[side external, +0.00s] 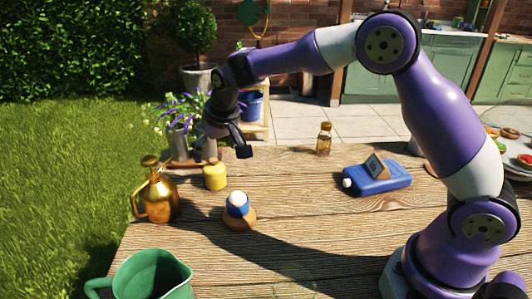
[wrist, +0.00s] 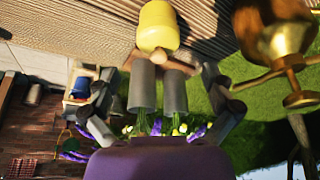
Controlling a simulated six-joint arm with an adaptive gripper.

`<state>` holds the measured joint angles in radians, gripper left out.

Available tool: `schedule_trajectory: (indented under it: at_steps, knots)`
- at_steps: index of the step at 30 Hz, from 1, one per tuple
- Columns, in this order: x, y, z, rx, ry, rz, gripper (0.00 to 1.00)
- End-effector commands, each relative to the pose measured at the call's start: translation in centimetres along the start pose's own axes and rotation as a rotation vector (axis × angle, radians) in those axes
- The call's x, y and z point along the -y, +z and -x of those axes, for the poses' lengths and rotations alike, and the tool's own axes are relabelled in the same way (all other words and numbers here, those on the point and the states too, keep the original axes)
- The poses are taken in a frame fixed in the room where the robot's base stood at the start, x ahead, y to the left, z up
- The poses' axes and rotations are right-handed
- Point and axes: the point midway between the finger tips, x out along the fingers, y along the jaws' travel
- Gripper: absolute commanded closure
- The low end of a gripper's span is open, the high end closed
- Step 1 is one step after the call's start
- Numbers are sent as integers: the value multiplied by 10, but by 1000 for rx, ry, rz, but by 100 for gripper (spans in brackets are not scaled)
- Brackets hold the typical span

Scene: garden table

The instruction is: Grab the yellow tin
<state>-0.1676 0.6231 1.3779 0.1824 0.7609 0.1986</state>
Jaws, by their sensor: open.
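The yellow tin (side external: 215,178) stands upright on the wooden table, near its far left edge. In the wrist view the yellow tin (wrist: 157,26) is at the top centre, beyond the fingertips. My gripper (side external: 229,146) hangs above the tin and slightly to its right in the side view, apart from it. In the wrist view my gripper (wrist: 158,78) has its two fingers spread wide, with nothing held between them.
A brass watering can (side external: 158,195) stands left of the tin. Grey metal flower pots (side external: 178,142) are behind it. A blue-and-white topped object (side external: 237,205) is in front.

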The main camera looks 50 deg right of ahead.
Motion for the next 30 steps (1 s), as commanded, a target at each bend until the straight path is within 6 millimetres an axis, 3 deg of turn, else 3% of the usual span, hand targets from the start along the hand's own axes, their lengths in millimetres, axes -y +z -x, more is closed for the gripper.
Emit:
schedule_trajectory:
  at_steps: [3, 10, 18, 26, 29, 30]
  knots:
    - [-1, 1, -20, 3, 2, -1, 4]
    - [-1, 2, -42, 2, 0, 0, 4]
    - [-2, 4, -81, 1, 0, 1, 4]
    - [-2, 4, -84, 0, 0, 0, 4]
    - [-2, 4, -84, 0, 0, 1, 49]
    - [-2, 4, -84, 0, 0, 1, 69]
